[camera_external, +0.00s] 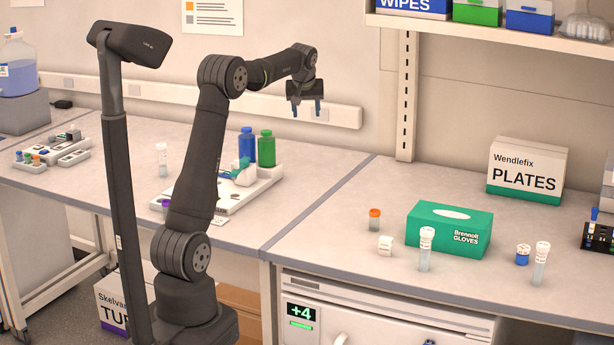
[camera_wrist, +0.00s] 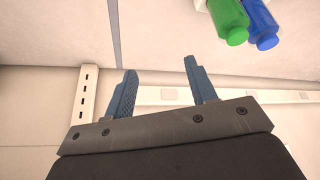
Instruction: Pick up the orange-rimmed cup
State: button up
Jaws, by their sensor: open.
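The orange-rimmed cup (camera_external: 374,219) is a small clear cup with an orange top. It stands upright on the right-hand bench, left of the green glove box (camera_external: 449,229). My gripper (camera_external: 307,108) is raised over the back of the benches, well above and to the left of the cup, apart from everything. Its two blue fingers also show in the wrist view (camera_wrist: 160,85); they are spread with nothing between them. The cup is not in the wrist view.
A blue-capped cup (camera_external: 522,254) and another tube (camera_external: 541,264) stand farther right. Blue (camera_external: 246,145) and green (camera_external: 266,149) bottles stand left. Bench left of the cup is clear.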

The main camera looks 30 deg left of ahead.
jog(key=n+g+h, duration=0.6)
jog(key=n, duration=0.4)
send_near(373, 217)
jog(key=x, duration=0.7)
jog(key=shift+w+f, duration=0.2)
jog(key=shift+w, duration=0.05)
jog(key=c, duration=1)
